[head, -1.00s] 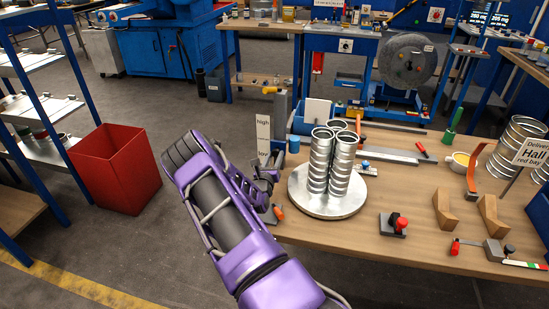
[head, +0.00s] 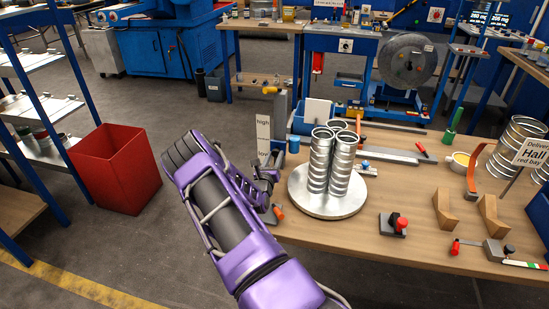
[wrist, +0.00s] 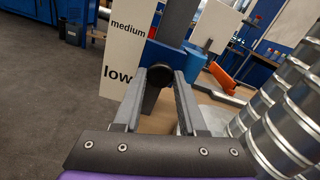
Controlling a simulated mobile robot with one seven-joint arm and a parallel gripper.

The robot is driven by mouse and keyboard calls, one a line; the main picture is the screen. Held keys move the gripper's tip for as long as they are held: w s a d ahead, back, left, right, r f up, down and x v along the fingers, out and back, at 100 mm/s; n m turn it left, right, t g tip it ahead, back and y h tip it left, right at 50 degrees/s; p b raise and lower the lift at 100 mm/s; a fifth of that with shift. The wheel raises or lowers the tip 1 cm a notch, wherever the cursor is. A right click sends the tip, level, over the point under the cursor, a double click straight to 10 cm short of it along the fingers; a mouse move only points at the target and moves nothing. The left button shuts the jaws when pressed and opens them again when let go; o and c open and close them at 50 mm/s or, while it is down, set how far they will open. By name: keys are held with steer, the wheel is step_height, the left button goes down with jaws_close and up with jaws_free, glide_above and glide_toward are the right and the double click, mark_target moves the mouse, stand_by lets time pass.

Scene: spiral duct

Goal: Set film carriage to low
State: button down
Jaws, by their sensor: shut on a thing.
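The film carriage shows in the wrist view as a blue block (wrist: 168,58) on a dark upright post (wrist: 178,20), with a round black knob (wrist: 158,76) facing me. My gripper (wrist: 160,84) has its two fingers on either side of this knob and is shut on it. A white label board (wrist: 125,50) stands left of the post; the knob is about level with the word "low". My arm partly hides the carriage there.
Shiny spiral duct pieces (head: 330,160) stand on a round metal turntable (head: 328,204) close to the right of my gripper. A red-knobbed switch (head: 395,224) and wooden blocks (head: 445,210) lie farther right. A red bin (head: 115,170) stands on the floor at left.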

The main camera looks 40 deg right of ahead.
step_height(320, 180, down, 4)
steer(key=b, duration=0.2)
steer(key=shift+b, duration=0.3)
steer(key=shift+s, duration=0.1)
steer(key=shift+c, duration=2.4)
jaws_free()
steer(key=p+v, duration=0.1)
steer(key=v, duration=1.6)
steer(key=shift+s+a+p, duration=0.15)
steer(key=shift+p, duration=0.15)
